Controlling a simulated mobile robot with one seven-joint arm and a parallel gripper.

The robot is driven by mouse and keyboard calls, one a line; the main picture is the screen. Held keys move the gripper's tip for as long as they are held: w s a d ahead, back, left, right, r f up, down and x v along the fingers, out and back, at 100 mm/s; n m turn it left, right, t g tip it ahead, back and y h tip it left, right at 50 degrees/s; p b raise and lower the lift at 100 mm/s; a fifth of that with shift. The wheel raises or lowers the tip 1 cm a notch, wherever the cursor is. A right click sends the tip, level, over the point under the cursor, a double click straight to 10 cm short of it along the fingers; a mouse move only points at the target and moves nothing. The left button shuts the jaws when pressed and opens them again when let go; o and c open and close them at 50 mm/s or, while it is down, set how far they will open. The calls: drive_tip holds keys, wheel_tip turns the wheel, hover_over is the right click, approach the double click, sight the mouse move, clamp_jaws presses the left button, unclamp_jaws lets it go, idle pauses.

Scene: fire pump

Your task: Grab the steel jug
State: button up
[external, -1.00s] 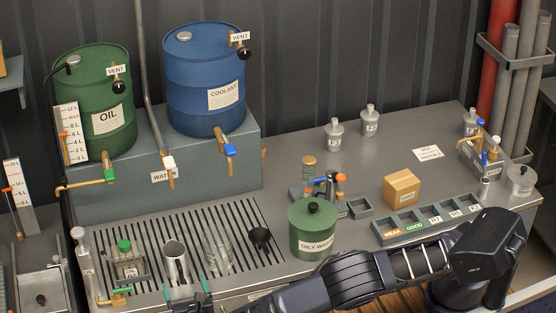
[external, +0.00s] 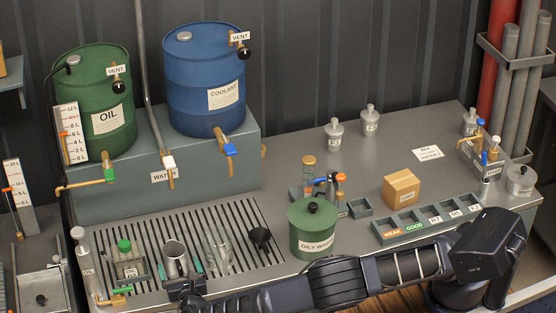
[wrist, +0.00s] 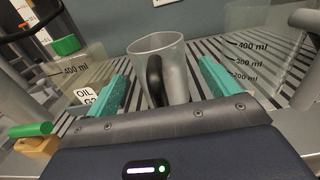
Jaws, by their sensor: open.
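The steel jug (external: 174,256) stands upright on the slotted drain grate, at the front left of the bench. In the wrist view the jug (wrist: 176,66) is a grey tapered vessel with a dark handle facing my gripper. My gripper (wrist: 165,88) is open, with one teal finger on each side of the jug. In the external view my gripper (external: 180,273) is low at the jug, and its body hides the jug's lower part. I cannot tell whether either finger touches the jug.
A clear measuring beaker (external: 217,256) stands close to the right of the jug. A green-capped oil container (external: 128,258) stands to the left. A black funnel (external: 259,237) and an oily waste can (external: 312,230) are further right. The drums' taps hang above the grate (external: 215,222).

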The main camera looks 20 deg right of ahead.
drive_tip(key=shift+w, duration=1.1)
drive_tip(key=shift+c, duration=0.5)
drive_tip(key=c, duration=1.2)
drive_tip(key=shift+o, duration=0.2)
drive_tip(key=shift+r, duration=0.25)
wheel_tip(320, 180, up, 19)
drive_tip(key=shift+r, duration=0.15)
